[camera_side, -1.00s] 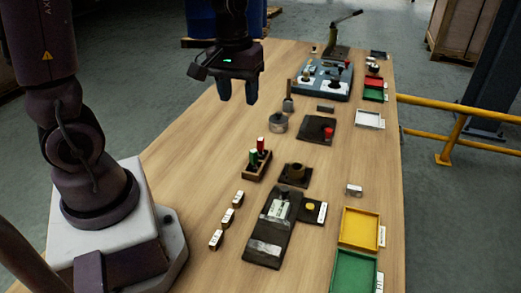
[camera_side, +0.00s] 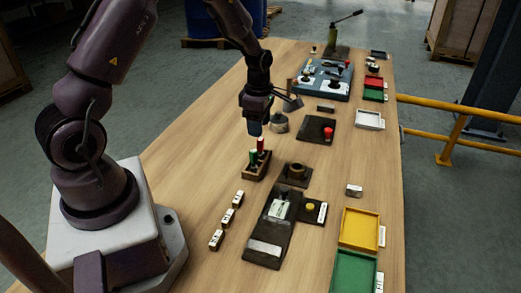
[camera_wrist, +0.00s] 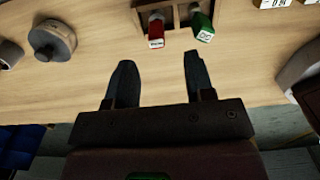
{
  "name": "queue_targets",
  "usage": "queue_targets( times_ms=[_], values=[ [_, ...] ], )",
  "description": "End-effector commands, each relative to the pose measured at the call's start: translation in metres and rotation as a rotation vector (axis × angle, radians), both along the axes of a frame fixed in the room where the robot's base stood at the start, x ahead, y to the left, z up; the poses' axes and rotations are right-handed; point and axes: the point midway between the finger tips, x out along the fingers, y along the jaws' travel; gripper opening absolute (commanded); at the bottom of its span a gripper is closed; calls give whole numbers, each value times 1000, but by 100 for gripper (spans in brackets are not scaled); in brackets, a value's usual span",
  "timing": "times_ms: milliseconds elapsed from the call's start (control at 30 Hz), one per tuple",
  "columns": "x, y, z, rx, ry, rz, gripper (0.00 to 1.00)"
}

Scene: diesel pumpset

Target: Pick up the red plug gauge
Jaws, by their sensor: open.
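The red plug gauge (camera_side: 261,144) stands in a small brown wooden holder (camera_side: 254,172) beside the green plug gauge (camera_side: 253,158). In the wrist view the red gauge (camera_wrist: 156,30) shows a white label on its end and stands left of the green gauge (camera_wrist: 203,27), both in the holder (camera_wrist: 178,8). My gripper (camera_side: 256,132) is just above and behind the holder in the side view. In the wrist view its two fingers (camera_wrist: 158,72) are apart with nothing between them, and the red gauge is beyond their tips. My gripper does not touch either gauge.
A round grey metal part (camera_side: 279,123) stands behind the holder, and also shows in the wrist view (camera_wrist: 52,40). Small labelled blocks (camera_side: 232,214) stand in front. Table left of the holder is clear.

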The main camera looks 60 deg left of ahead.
Motion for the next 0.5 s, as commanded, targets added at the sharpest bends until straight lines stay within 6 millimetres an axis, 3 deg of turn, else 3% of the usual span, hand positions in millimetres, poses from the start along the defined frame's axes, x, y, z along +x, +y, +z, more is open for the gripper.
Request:
queue_targets(
  times_ms=[100, 333, 500],
  values=[
    [0, 0, -19, -1, 2, -2, 49],
    [1, 0, -35, -1, 1, -1, 49],
    [4, 0, -62, -2, 2, -2, 49]
  ],
)
